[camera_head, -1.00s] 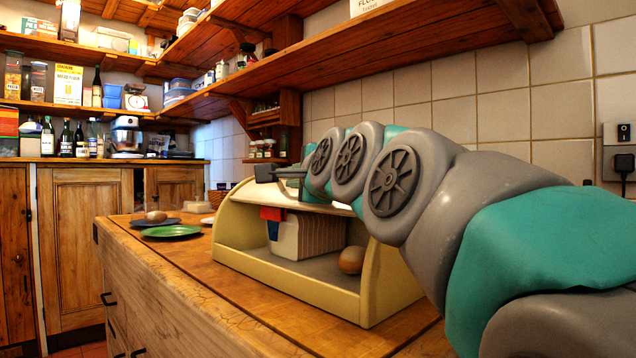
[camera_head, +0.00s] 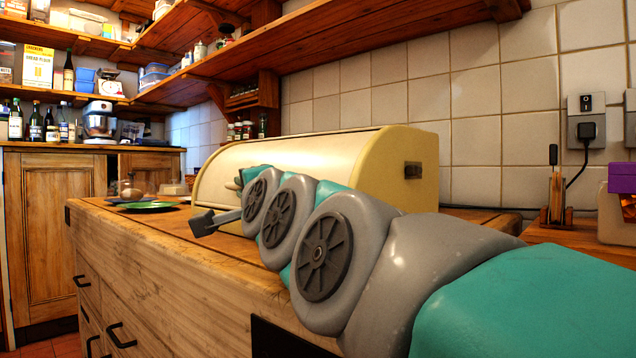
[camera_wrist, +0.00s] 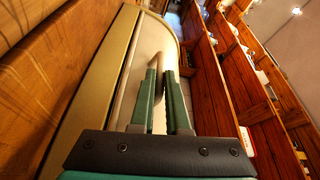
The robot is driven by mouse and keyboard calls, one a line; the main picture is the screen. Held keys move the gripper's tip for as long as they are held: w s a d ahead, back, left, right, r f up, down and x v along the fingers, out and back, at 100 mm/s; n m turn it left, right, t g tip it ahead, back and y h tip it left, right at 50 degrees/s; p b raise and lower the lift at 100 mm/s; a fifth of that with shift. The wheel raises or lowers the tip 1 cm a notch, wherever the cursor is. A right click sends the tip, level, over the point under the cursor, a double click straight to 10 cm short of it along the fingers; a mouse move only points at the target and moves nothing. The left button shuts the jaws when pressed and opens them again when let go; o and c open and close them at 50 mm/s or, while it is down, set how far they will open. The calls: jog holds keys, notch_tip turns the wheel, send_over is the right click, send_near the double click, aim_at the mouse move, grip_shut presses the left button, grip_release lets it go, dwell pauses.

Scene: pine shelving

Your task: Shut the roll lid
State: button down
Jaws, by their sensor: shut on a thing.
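A cream bread bin (camera_head: 425,150) stands on the wooden counter. Its roll lid (camera_head: 300,155) curves down over the front, and the contents are out of sight. In the head view my arm lies across the front of the bin and largely hides the fingers.
A green plate (camera_head: 145,206) lies on the counter left of the bin. A tiled wall and a wooden shelf (camera_head: 370,55) are behind and above.

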jog(key=shift+w+f, duration=0.1)
jog(key=shift+f, duration=0.6)
jog(key=c, duration=1.2)
grip_release()
jog(key=shift+r, duration=0.25)
jog(key=shift+v, duration=0.8)
jog(key=v, duration=0.5)
jog(key=shift+s+d+r, duration=0.1)
jog(key=shift+s+r, duration=0.1)
jog(key=shift+s, duration=0.05)
jog(key=shift+s+d+f+p, duration=0.15)
jog(key=shift+s+d+p, duration=0.05)
jog(key=shift+s+p, duration=0.1)
